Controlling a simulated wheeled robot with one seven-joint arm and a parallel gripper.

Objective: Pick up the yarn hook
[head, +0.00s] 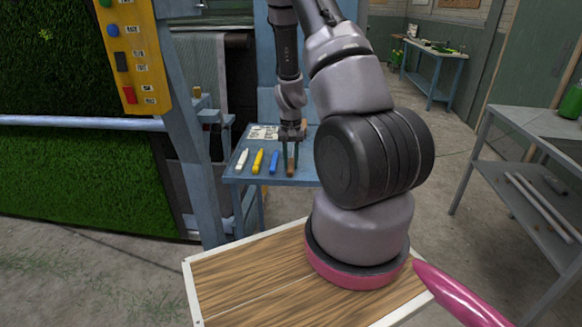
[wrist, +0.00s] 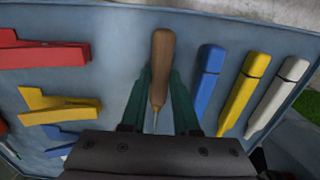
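The yarn hook (wrist: 161,65) has a brown wooden handle and a thin metal shank. It lies on the blue table in the wrist view, with the shank toward my gripper's body. In the head view its brown handle (head: 291,166) shows at the right end of a row of tools. My gripper (wrist: 160,80) points down over it, with its green fingers on either side of the handle. The fingers look open, with little room beside the handle. In the head view my gripper (head: 291,150) is above the table at the hook.
A blue marker (wrist: 208,80), a yellow one (wrist: 245,90) and a white one (wrist: 278,97) lie beside the hook. Red (wrist: 45,57) and yellow (wrist: 60,103) tools lie on the other side. A green turf machine (head: 80,180) stands left of the blue table (head: 240,177).

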